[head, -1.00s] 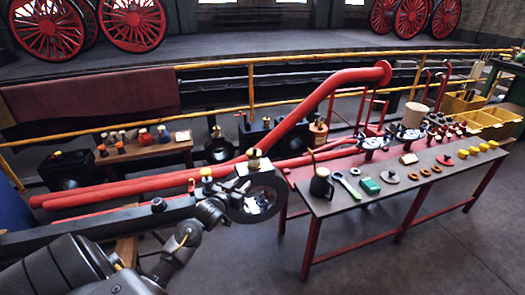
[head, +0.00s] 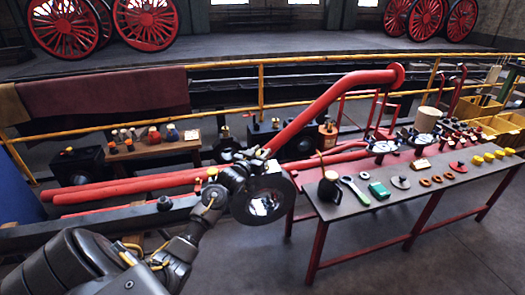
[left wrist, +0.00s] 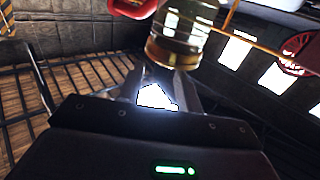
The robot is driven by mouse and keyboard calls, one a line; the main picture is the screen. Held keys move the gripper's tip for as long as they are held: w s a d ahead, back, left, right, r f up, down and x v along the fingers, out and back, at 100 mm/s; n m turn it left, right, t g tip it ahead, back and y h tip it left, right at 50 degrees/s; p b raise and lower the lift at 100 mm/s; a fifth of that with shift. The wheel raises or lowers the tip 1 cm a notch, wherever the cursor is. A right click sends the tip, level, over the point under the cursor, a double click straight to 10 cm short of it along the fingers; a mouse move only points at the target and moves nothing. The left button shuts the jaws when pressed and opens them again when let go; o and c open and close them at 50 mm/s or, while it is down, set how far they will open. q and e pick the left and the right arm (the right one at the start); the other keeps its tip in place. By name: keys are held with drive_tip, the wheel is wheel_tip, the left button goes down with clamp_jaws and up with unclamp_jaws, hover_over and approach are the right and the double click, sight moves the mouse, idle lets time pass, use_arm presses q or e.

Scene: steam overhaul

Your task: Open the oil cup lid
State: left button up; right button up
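The black ring-shaped rod end (head: 283,197) is in the middle of the head view, at the end of a dark rod (head: 100,229). The oil cup (head: 263,153) on top of it is mostly hidden behind my left gripper (head: 247,160). In the left wrist view a brass-coloured, glassy cup (left wrist: 178,42) appears just beyond the fingertips. Whether its lid is open cannot be told. My left gripper (left wrist: 160,85) shows a bright gap between its fingers, with nothing held. My right gripper is not in view.
Long red rods (head: 130,187) run behind the arm. A yellow railing (head: 225,124) crosses behind. A red part (left wrist: 133,7) shows near the cup.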

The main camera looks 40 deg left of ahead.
use_arm(q)
drive_tip(key=shift+w+a, duration=0.15)
drive_tip(key=shift+w, duration=0.6)
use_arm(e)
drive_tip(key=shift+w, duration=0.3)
use_arm(q)
drive_tip(key=shift+c, duration=0.4)
